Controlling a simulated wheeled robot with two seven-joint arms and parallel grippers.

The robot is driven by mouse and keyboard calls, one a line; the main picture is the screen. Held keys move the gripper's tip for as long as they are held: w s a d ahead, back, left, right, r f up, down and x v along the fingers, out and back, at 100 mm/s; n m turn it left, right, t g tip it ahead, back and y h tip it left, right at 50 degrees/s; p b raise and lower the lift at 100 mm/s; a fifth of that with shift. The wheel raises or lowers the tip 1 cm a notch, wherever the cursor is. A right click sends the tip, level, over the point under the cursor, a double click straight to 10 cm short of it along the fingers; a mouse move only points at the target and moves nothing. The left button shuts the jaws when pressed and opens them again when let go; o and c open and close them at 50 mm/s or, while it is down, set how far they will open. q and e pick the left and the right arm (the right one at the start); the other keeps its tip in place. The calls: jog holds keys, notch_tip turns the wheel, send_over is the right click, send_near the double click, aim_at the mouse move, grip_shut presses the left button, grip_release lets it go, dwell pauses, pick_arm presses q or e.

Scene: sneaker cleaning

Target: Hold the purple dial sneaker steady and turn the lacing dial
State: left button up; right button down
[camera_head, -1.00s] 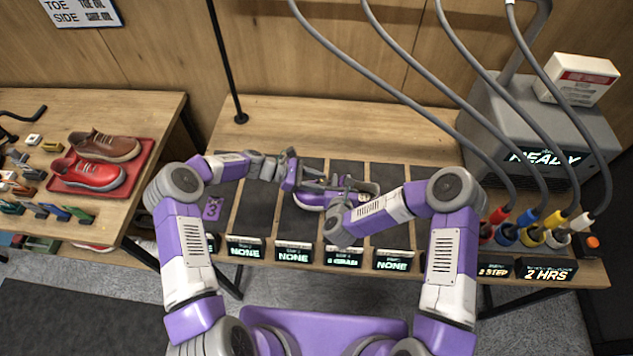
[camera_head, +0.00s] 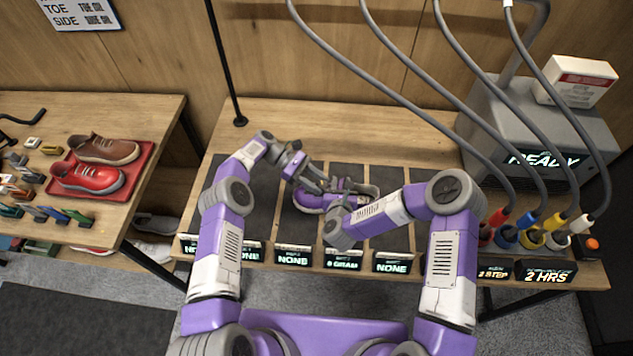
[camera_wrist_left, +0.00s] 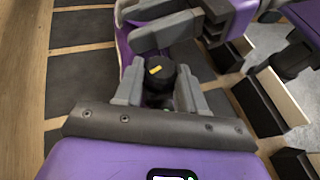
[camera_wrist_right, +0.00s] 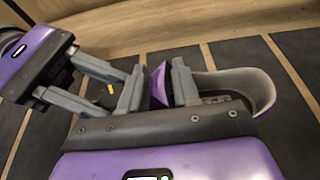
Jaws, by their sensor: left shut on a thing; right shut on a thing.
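The purple dial sneaker (camera_head: 312,203) lies on a dark mat strip on the bench, partly hidden by both grippers. Its pale-lined collar shows in the right wrist view (camera_wrist_right: 262,88). The black lacing dial with a yellow mark (camera_wrist_left: 158,74) sits between the fingers of my left gripper (camera_wrist_left: 158,92), which is shut on it; the left gripper also shows in the head view (camera_head: 322,186). My right gripper (camera_wrist_right: 160,85) is shut on the sneaker, with a purple part of the upper between its fingers. The two grippers are close together.
Small label displays (camera_head: 292,255) line the bench's front edge. A grey machine (camera_head: 540,125) with hoses and coloured plugs stands at the right. A side table at the left holds a red tray (camera_head: 60,182) with two shoes. The bench's back strip (camera_head: 330,125) is clear.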

pick_arm(q)
jog(key=shift+s, duration=0.1)
dwell(0.4)
jog(key=o, duration=1.1)
notch_tip(320, 180, up, 10)
jog(key=shift+r, duration=0.1)
